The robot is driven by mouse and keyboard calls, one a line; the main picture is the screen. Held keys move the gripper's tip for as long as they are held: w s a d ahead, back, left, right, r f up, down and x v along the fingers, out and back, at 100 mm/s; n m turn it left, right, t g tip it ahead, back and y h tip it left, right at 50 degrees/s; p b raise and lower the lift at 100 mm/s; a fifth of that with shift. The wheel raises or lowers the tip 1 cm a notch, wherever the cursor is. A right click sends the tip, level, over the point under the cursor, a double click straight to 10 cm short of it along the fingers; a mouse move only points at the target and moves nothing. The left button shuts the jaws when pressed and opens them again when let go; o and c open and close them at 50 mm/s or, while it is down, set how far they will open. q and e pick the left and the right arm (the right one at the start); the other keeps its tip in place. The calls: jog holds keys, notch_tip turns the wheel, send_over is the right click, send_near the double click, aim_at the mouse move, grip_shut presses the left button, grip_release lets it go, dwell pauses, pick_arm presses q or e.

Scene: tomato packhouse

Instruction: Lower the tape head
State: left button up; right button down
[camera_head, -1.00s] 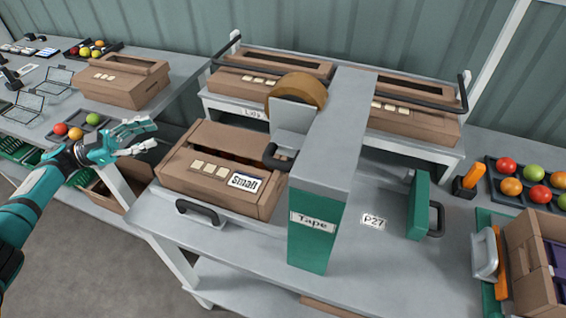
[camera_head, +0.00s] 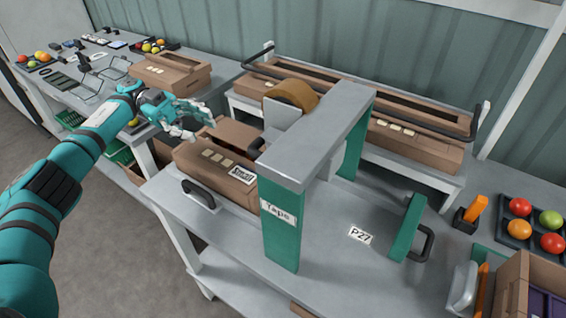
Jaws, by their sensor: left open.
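The tape machine is a green frame with a grey top beam (camera_head: 318,138) and a "Tape" label on its front post. Its tape head (camera_head: 284,114), a grey bracket carrying a brown tape roll (camera_head: 292,94), stands raised beside the beam. A black handle (camera_head: 256,147) shows low on the head's left side. A brown carton labelled "Small" (camera_head: 212,180) lies left of the post, its right end partly hidden by the machine. My left gripper (camera_head: 198,124) is open and empty, above the carton's far left end and apart from the head. My right gripper is out of view.
A raised grey shelf (camera_head: 418,172) behind holds long cartons with black bars. A black-handled green block (camera_head: 408,228) stands on the table to the right. The left bench (camera_head: 52,93) holds another carton and trays.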

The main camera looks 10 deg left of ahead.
pick_arm(q)
jog(key=p, duration=0.4)
send_near(260, 153)
jog(key=p+x, duration=0.1)
jog(key=x, duration=0.5)
jog(key=p+x, duration=0.1)
jog(key=x, duration=0.2)
jog(key=shift+f+p, duration=0.3)
jog(key=shift+f, duration=0.05)
jog(key=shift+s+d+f, duration=0.1)
jog(key=shift+s+d, duration=0.05)
jog(key=shift+d, duration=0.35)
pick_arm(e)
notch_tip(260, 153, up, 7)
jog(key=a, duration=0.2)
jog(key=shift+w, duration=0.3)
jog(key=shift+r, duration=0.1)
pick_arm(q)
jog(key=c, duration=0.4)
grip_shut()
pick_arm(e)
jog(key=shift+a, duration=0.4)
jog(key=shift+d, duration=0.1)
